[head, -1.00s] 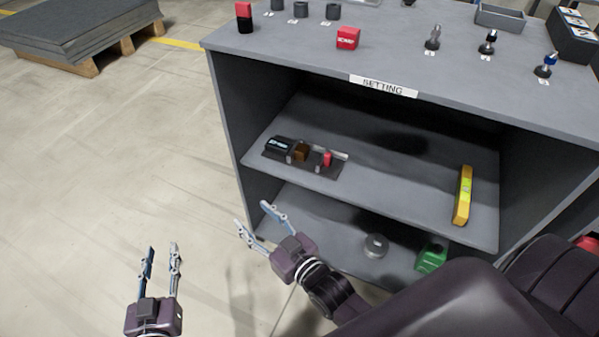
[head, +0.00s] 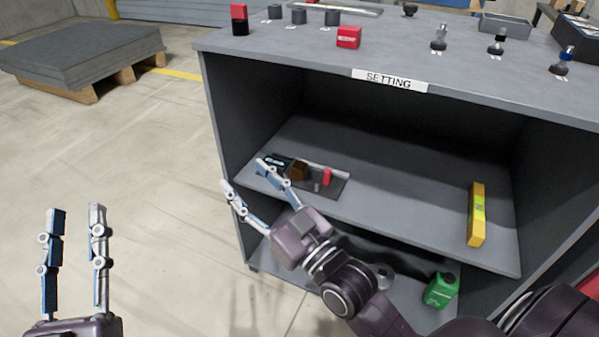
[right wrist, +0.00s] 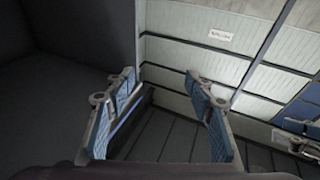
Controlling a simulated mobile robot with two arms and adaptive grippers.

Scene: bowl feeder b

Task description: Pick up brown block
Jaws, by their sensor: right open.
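The brown block (head: 298,170) sits on a small dark tray (head: 337,187) on the middle shelf of the grey cabinet, beside a black block (head: 275,161) that my right gripper partly covers. My right gripper (head: 244,174) is open and empty at the shelf's front left edge, left of the brown block and apart from it. In the right wrist view my right gripper (right wrist: 165,85) shows its fingers spread with nothing between them; the brown block does not show there. My left gripper (head: 76,208) is open and empty over the floor at the left.
A red piece (head: 327,177) stands on the tray. A yellow level (head: 477,214) lies at the shelf's right. A green canister (head: 441,290) stands on the lower shelf. The cabinet top (head: 290,55) overhangs the shelf, and its left wall (head: 222,125) is close to my right gripper.

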